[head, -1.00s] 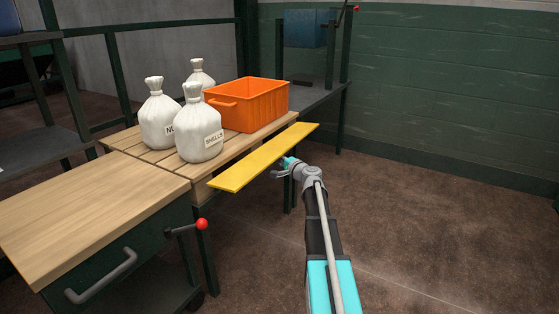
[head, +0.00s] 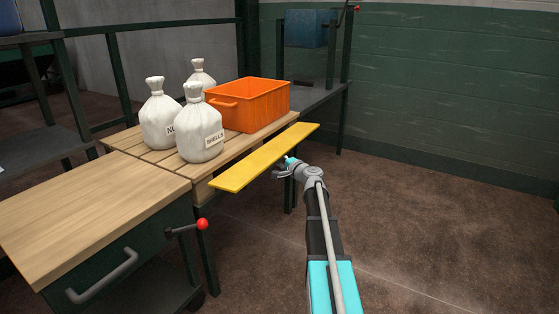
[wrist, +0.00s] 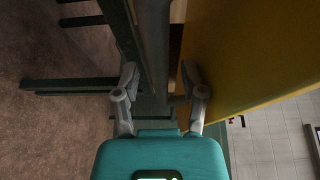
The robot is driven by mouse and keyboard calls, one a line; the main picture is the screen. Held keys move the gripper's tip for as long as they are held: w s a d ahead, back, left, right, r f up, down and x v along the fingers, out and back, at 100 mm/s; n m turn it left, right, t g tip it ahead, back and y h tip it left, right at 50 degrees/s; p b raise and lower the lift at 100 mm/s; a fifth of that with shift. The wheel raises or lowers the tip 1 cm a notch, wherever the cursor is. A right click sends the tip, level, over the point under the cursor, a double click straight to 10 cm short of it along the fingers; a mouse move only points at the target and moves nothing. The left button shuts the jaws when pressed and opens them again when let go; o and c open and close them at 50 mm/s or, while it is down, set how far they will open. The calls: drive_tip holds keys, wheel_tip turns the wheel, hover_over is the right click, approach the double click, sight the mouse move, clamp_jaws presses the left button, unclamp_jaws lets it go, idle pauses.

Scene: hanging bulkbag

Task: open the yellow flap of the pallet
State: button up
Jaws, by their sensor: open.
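The yellow flap (head: 264,159) is a long flat board along the front edge of the slatted wooden pallet (head: 146,152). It sticks out from that edge and looks nearly level. My gripper (head: 284,169) is at the flap's outer edge, right of its middle. In the wrist view the yellow flap (wrist: 250,50) fills the upper right, and my gripper (wrist: 157,83) has its two fingers spread apart with nothing held. The right finger is close beside the flap's yellow face; whether it touches I cannot tell.
An orange crate (head: 252,104) and white sacks (head: 201,130) stand on the pallet. A wooden-topped cart (head: 90,210) with a red-knobbed lever (head: 201,224) is at the left front. A dark frame stands behind the crate. The floor to the right is clear.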

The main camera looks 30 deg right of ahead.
drive_tip(key=s+d, duration=0.1)
drive_tip(key=s, duration=1)
drive_tip(key=shift+s+d, duration=0.2)
drive_tip(key=shift+s, duration=0.1)
drive_tip(key=s+a+f+n+g+y, duration=0.15)
drive_tip(key=a+f+n+g, duration=0.3)
drive_tip(key=a, duration=0.65)
drive_tip(key=a+f+n+g+y, duration=0.3)
drive_tip(key=a+f+n, duration=0.2)
drive_tip(key=a, duration=0.7)
drive_tip(key=s+a+f+n+g+h, duration=0.3)
drive_tip(key=s+a+f+g, duration=0.15)
drive_tip(key=s+a, duration=0.2)
drive_tip(key=s+a+f+n+g+h, duration=0.4)
drive_tip(key=s+a+g, duration=0.15)
drive_tip(key=s, duration=0.25)
drive_tip(key=s+r+p, duration=0.1)
drive_tip(key=r+p, duration=2.6)
drive_tip(key=s+r+p, duration=0.2)
drive_tip(key=r+p, duration=2.5)
drive_tip(key=p, duration=0.1)
drive_tip(key=shift+s+a+r, duration=0.25)
drive_tip(key=shift+a+r, duration=0.15)
